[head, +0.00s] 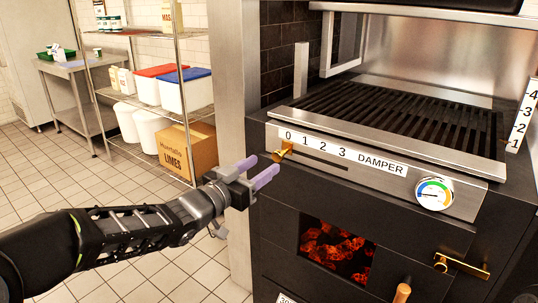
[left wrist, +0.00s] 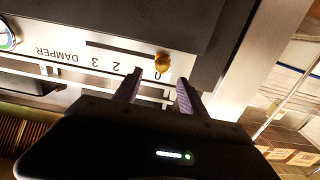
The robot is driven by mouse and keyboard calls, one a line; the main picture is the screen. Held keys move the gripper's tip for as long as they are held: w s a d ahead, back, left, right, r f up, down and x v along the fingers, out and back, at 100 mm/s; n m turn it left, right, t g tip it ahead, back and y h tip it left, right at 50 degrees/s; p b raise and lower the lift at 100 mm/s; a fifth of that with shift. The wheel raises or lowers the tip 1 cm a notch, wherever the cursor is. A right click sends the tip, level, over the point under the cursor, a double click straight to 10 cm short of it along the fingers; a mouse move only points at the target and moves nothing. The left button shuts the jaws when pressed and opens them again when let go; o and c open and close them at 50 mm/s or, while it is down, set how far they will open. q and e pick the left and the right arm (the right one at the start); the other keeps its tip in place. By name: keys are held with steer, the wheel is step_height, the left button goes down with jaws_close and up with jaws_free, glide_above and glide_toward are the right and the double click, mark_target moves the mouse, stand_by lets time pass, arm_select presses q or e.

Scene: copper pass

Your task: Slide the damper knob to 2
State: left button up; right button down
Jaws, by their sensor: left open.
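The brass damper knob (head: 283,151) sits at the left end of its slot, just below the 0 mark. The damper scale (head: 335,150) reads 0, 1, 2, 3 from left to right along the front of the grill. My left gripper (head: 262,171) is open, with its two purple fingers pointing at the knob from the lower left. In the left wrist view, upside down, the knob (left wrist: 162,62) shows just beyond the fingertips, between their lines, and the gripper (left wrist: 158,80) holds nothing. My right gripper is not in view.
A round gauge (head: 434,193) is right of the scale. Below is a firebox opening with glowing coals (head: 335,248), a wooden handle (head: 402,293) and a brass latch (head: 460,265). A steel post (head: 236,120) stands left of the grill. A shelf with tubs (head: 185,90) is behind.

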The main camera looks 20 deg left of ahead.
mark_target(276, 156)
arm_select(q)
steer(key=shift+a+f, duration=0.1)
steer(key=shift+a, duration=0.05)
steer(key=shift+w, duration=0.1)
steer(key=b+x, duration=0.1)
steer(key=x, duration=0.6)
steer(key=shift+w+b, duration=0.3)
steer(key=shift+w, duration=0.05)
steer(key=shift+c, duration=0.3)
jaws_close()
stand_by(0.8)
